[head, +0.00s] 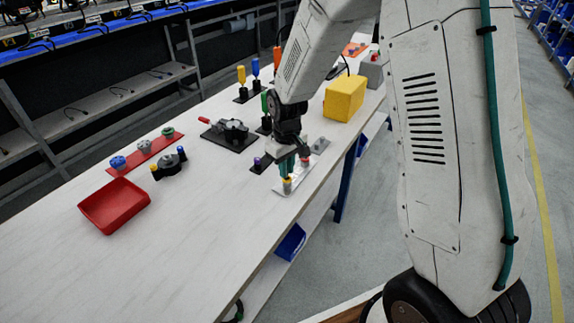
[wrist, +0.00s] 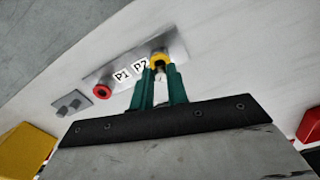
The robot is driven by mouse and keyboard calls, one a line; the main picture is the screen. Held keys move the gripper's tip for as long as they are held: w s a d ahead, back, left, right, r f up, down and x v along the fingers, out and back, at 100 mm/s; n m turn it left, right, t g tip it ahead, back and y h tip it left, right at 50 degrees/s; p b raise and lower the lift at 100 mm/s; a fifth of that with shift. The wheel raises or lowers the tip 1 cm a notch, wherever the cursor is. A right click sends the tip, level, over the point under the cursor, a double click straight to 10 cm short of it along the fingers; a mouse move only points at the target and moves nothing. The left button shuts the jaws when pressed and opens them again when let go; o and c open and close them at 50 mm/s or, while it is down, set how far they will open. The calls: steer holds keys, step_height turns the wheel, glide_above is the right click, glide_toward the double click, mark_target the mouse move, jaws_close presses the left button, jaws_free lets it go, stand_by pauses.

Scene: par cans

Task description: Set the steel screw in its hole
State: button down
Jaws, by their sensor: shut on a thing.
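A pale metal plate (wrist: 125,68) carries a red-rimmed hole (wrist: 102,92), a yellow-rimmed hole (wrist: 158,58) and the labels P1 and P2. The plate also lies near the table's right edge in the head view (head: 281,189). My gripper (wrist: 160,74) has its teal fingers shut on the steel screw (wrist: 160,69), of which only a small grey bit shows between the tips. The fingertips are at the yellow rim, beside label P2. In the head view my gripper (head: 292,168) is over the plate. How deep the screw sits is hidden.
A small grey plate with pegs (wrist: 70,103) lies beyond the red-rimmed end. A yellow box (head: 344,98), a dark clamp fixture (head: 230,132) and a red tray (head: 114,205) stand on the table (head: 200,240). The front of the table is clear.

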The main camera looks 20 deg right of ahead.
steer(key=shift+s+d+f, duration=0.1)
steer(key=shift+s+f, duration=0.3)
steer(key=shift+s, duration=0.2)
stand_by(0.3)
steer(key=shift+w, duration=0.1)
steer(key=c, duration=1.7)
jaws_free()
steer(key=shift+w+r, duration=0.1)
steer(key=o, duration=0.6)
steer(key=shift+w, duration=0.1)
steer(key=shift+c, duration=0.2)
steer(key=shift+r, duration=0.15)
